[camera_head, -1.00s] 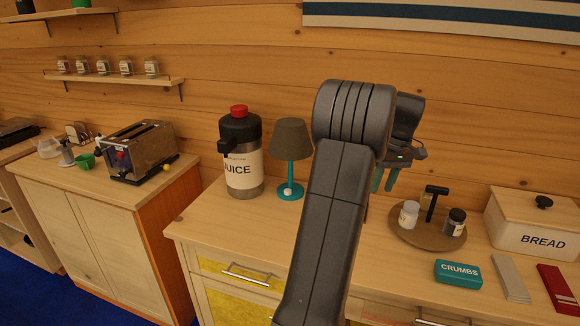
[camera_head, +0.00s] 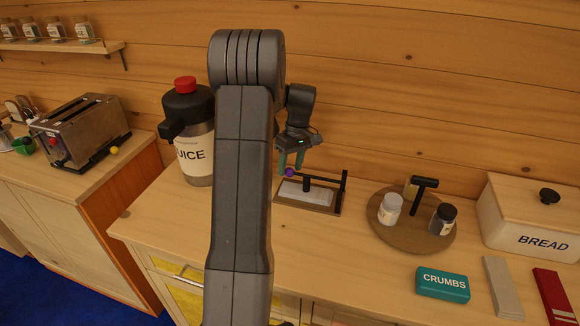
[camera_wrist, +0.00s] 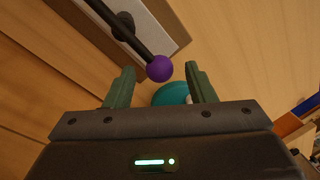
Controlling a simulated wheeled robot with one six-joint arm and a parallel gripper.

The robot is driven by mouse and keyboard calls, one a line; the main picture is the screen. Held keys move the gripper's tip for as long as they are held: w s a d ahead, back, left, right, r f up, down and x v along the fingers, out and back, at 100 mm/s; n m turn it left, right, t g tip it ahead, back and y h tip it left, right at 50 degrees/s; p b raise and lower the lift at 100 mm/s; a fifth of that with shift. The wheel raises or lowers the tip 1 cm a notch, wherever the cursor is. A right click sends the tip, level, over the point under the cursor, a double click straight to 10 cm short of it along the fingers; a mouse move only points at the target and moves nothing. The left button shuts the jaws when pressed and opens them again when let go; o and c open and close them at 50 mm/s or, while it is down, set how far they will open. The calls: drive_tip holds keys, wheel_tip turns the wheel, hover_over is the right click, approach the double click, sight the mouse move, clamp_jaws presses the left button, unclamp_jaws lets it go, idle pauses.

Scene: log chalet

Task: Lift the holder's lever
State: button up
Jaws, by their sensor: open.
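The holder (camera_head: 324,207) is a flat tray with a white stack on it, standing on the counter behind the arm's right side. Its lever (camera_head: 320,179) is a black bar with a purple ball (camera_head: 289,172) at its left end, lying low across the tray. In the wrist view the purple ball (camera_wrist: 159,68) shows between the tips of my green fingers, with the black bar (camera_wrist: 120,28) running to the upper left. My gripper (camera_head: 291,160) is open, pointing down at the ball. Contact with the ball cannot be told.
The juice dispenser (camera_head: 195,140) stands left, partly behind my arm. A round tray (camera_head: 400,240) with jars and a black T-shaped stand is to the right, then the bread box (camera_head: 530,222) and the teal crumbs box (camera_head: 443,284).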

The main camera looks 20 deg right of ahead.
drive_tip(key=shift+a+f, duration=0.1)
drive_tip(key=shift+f, duration=0.45)
clamp_jaws()
drive_tip(key=shift+r, duration=0.1)
